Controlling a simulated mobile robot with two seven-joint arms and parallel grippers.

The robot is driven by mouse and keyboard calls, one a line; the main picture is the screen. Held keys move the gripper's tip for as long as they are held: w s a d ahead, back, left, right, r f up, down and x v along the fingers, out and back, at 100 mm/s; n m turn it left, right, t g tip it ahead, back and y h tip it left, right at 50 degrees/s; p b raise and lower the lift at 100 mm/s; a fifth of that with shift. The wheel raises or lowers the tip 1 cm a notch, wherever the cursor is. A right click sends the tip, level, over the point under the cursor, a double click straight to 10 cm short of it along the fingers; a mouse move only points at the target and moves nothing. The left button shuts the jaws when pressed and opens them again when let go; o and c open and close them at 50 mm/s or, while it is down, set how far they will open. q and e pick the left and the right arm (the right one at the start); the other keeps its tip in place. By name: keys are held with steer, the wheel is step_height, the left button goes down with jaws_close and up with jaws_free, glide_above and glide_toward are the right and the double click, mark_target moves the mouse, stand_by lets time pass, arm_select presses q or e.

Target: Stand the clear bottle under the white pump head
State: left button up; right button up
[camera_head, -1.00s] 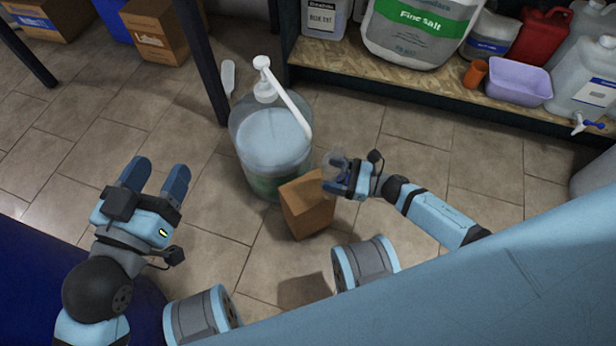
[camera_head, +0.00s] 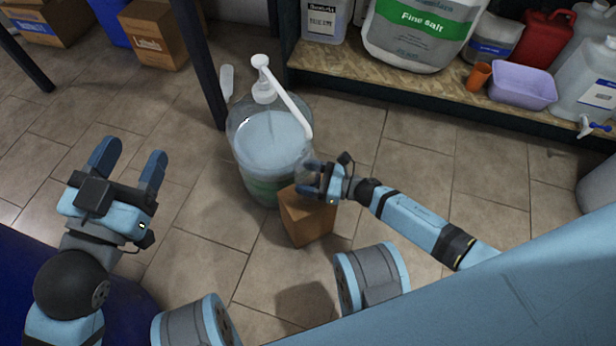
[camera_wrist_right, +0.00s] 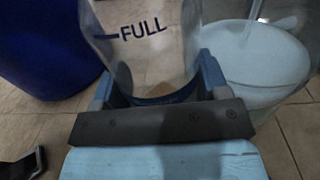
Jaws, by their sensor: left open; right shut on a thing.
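The clear bottle (camera_wrist_right: 150,55) with a dark "FULL" mark stands between my right gripper's fingers in the right wrist view. My right gripper (camera_head: 312,180) is shut on it, just above the cardboard box (camera_head: 308,218). In the head view the bottle is faint against the drum, and whether its base touches the box I cannot tell. The white pump head (camera_head: 262,64) sits on the translucent drum (camera_head: 268,150). Its long spout slopes down right and ends near the bottle's top; exact alignment is unclear. My left gripper (camera_head: 129,160) is open and empty, left of the drum.
A low shelf (camera_head: 420,95) at the back holds a fine salt container (camera_head: 415,30), an orange cup (camera_head: 479,76) and a lilac tub (camera_head: 522,85). A dark table leg (camera_head: 203,65) stands behind the drum. Floor between left gripper and drum is clear.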

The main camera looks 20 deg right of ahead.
steer(key=shift+f, duration=0.15)
steer(key=o, duration=1)
arm_select(q)
steer(key=shift+s+d+f, duration=0.1)
steer(key=shift+f, duration=0.05)
arm_select(e)
steer(key=shift+s+d, duration=0.1)
arm_select(q)
steer(key=n+p, duration=0.1)
steer(key=s+f+n+g+p, duration=0.1)
steer(key=p, duration=0.1)
steer(key=shift+s+d+y, duration=0.15)
steer(key=shift+d+y, duration=0.2)
steer(key=shift+y, duration=0.05)
arm_select(e)
steer(key=v, duration=1.1)
steer(key=shift+s+d, duration=0.25)
steer(key=shift+d, duration=0.05)
arm_select(q)
steer(key=shift+r, duration=0.2)
